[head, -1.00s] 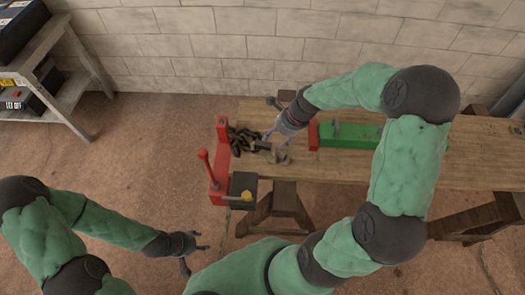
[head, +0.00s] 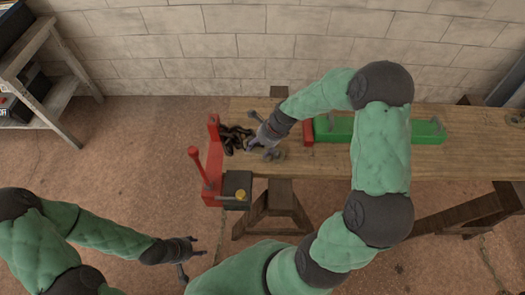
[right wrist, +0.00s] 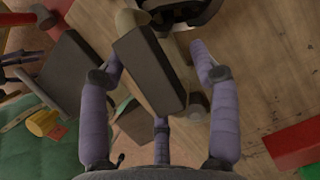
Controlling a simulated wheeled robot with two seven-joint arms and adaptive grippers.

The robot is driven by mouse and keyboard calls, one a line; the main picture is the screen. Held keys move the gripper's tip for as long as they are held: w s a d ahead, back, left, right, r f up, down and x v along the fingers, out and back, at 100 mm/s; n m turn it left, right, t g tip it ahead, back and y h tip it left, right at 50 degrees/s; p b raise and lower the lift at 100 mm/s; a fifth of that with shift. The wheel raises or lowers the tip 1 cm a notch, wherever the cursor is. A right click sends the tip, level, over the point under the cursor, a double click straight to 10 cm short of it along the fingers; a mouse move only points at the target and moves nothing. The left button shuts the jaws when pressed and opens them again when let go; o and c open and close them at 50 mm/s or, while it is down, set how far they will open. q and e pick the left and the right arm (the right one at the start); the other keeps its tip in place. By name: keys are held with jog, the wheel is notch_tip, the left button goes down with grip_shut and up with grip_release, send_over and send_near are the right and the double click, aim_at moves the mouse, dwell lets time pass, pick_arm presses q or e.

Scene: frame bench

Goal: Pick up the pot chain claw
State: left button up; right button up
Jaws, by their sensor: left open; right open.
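A dark, chain-like heap (head: 234,138), which I take to be the pot chain claw, lies on the left end of the wooden bench beside the red clamp. Part of the dark piece shows at the top of the right wrist view (right wrist: 190,12). My right gripper (head: 262,146) is open over the bench just right of the heap. In the right wrist view, a dark brown block (right wrist: 150,70) shows between its spread fingers; I cannot tell whether they touch it. My left gripper (head: 190,258) is open and empty, low in front of the bench, away from the heap.
A red clamp (head: 213,165) with a lever and a dark box stands at the bench's left end. A green tool with a red end (head: 385,131) lies to the right on the bench (head: 460,150). A grey shelf (head: 40,70) stands far left. Floor between is clear.

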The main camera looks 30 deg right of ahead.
jog(key=shift+c, duration=0.3)
grip_shut()
jog(key=shift+r, duration=0.15)
jog(key=shift+r, duration=0.3)
jog(key=p+v, duration=0.1)
jog(key=v, duration=0.1)
jog(key=p+v, duration=0.1)
jog(key=v, duration=0.1)
jog(key=shift+w+a+r+p, duration=0.1)
jog(key=shift+w+a+p, duration=0.05)
jog(key=shift+a+p, duration=0.25)
jog(key=s+r+p, duration=0.2)
jog(key=s+r, duration=0.2)
jog(key=s, duration=0.2)
jog(key=s+d+r+p, duration=0.1)
jog(key=s+r, duration=0.3)
jog(key=s, duration=0.3)
jog(key=shift+d+r+p, duration=0.2)
jog(key=shift+d+p, duration=0.05)
jog(key=shift+p, duration=0.15)
